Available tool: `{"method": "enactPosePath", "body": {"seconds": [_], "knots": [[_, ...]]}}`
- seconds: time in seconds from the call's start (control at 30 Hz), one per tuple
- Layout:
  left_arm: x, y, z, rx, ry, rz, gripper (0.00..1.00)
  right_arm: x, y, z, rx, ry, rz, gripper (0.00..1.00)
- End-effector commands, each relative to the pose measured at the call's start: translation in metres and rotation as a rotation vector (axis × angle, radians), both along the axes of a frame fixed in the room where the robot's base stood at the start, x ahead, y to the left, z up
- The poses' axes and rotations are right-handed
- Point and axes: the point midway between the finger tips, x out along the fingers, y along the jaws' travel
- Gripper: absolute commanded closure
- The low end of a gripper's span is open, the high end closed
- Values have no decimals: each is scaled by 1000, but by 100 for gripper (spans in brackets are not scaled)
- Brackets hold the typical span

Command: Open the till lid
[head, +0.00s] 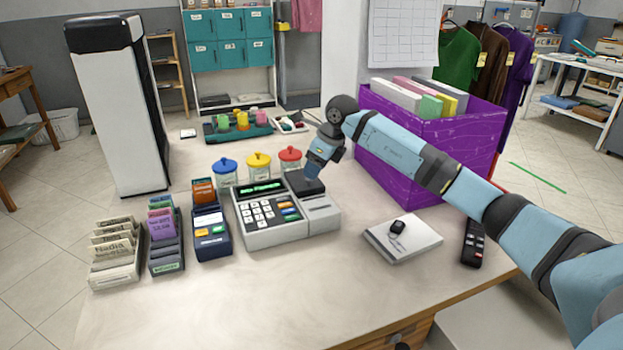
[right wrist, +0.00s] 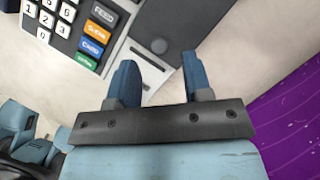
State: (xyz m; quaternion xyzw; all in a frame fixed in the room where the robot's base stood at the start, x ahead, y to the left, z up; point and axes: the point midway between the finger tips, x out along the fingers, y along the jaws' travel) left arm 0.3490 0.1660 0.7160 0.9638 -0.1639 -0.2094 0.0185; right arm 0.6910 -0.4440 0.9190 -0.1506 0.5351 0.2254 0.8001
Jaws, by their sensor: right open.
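The grey till (head: 275,225) stands on the counter with a lit green display and several keys. Its keypad and pale right-hand section (right wrist: 145,45) show in the right wrist view, with a round grey spot on that section. A dark raised part (head: 303,184) sits at the till's back right; I cannot tell whether it is the lid or whether the lid is open. My right gripper (head: 313,171) points down at the till's back right. In the right wrist view this gripper (right wrist: 157,62) is open and empty, its fingers reaching over the till's edge. My left gripper is out of view.
A purple bin (head: 420,160) of folders stands close to my right arm. A white box with a black knob (head: 385,246) and a black remote (head: 473,243) lie at front right. Colour-lidded jars (head: 259,168) stand behind the till; card holders (head: 115,265) stand left.

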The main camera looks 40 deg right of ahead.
Motion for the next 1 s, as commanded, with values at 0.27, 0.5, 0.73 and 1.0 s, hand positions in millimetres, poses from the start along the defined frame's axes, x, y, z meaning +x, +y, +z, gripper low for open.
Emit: {"method": "enactPosePath", "body": {"seconds": [0.27,0.5,0.73,1.0], "knots": [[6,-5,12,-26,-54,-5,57,9,6,-28,1,0,0,54],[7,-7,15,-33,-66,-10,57,10,6,-30,0,0,0,54],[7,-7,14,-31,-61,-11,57,10,6,-29,1,-1,0,89],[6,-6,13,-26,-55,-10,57,10,6,-28,1,2,0,100]]}}
